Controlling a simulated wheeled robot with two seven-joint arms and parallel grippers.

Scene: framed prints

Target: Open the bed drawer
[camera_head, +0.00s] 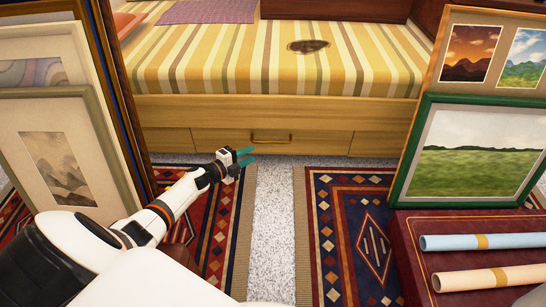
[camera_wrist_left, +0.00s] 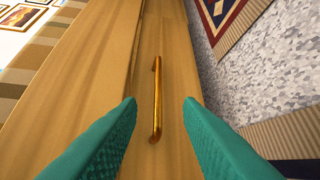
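The bed drawer (camera_head: 225,139) is a light wooden front low in the bed base, and it looks closed. Its brass bar handle (camera_head: 270,141) sits on the middle drawer front. My left gripper (camera_head: 246,156) reaches from the left, with its teal fingers just short of the drawer. In the left wrist view the two fingers (camera_wrist_left: 158,125) are apart, open and empty. The handle (camera_wrist_left: 157,97) shows between and beyond them, running along the drawer front (camera_wrist_left: 170,45). I see no contact with it. My right gripper is not in view.
Framed prints (camera_head: 60,165) lean at the left. More prints (camera_head: 480,150) stand at the right on a dark red chest (camera_head: 430,268) with paper rolls (camera_head: 482,242). Patterned rugs (camera_head: 370,235) lie on the grey floor (camera_head: 273,225). The striped bed (camera_head: 230,60) is above.

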